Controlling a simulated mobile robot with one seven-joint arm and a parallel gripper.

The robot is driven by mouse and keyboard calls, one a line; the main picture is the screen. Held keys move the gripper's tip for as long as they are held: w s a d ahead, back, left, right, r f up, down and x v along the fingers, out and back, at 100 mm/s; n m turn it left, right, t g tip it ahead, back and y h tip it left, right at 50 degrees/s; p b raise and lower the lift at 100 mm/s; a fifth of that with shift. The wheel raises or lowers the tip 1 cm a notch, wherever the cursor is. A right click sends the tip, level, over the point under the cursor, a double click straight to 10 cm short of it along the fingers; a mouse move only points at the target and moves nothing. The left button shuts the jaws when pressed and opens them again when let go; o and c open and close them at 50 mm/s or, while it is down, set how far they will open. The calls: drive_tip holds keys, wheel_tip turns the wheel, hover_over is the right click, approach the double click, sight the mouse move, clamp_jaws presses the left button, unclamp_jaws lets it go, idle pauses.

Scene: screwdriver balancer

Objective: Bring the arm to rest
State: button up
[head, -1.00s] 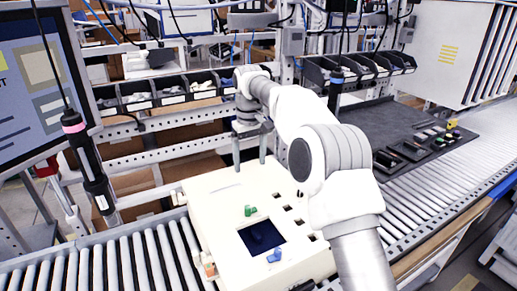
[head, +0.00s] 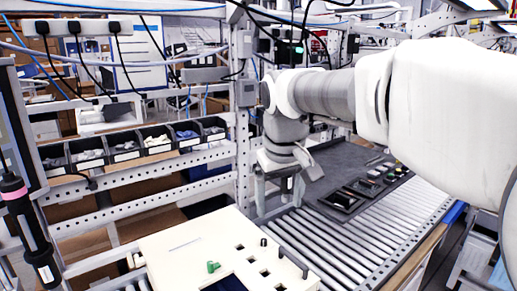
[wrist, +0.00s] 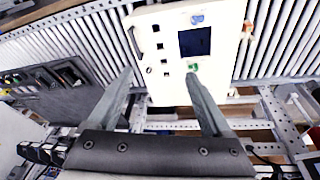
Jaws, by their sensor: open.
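My arm (head: 420,95) reaches in from the right of the head view and bends down at the wrist. My gripper (head: 279,208) points down beyond the far right edge of the cream panel (head: 165,255). In the wrist view my gripper (wrist: 160,75) has its two fingers wide apart with nothing between them. The panel (wrist: 165,65) lies beyond the fingertips there, with a dark square screen (wrist: 195,42) and several square holes. A green piece (wrist: 192,67) shows close to one fingertip in that view, and on the panel in the head view (head: 213,267).
A roller conveyor (head: 340,235) runs beside the panel and carries a dark tray (head: 350,180) with small parts. Bins (head: 125,150) line the rack behind. A hanging screwdriver (head: 28,225) is at the left. A blue piece (wrist: 197,19) sits on the panel.

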drive_tip(key=s+d+f+m+t, duration=0.1)
drive_tip(key=s+d+f+m, duration=0.1)
drive_tip(key=s+d, duration=0.3)
drive_tip(key=s+d+f+m+t, duration=0.1)
drive_tip(key=s+d+f, duration=0.4)
drive_tip(key=s, duration=0.9)
drive_tip(key=shift+s+m, duration=0.2)
drive_tip(key=shift+m, duration=0.3)
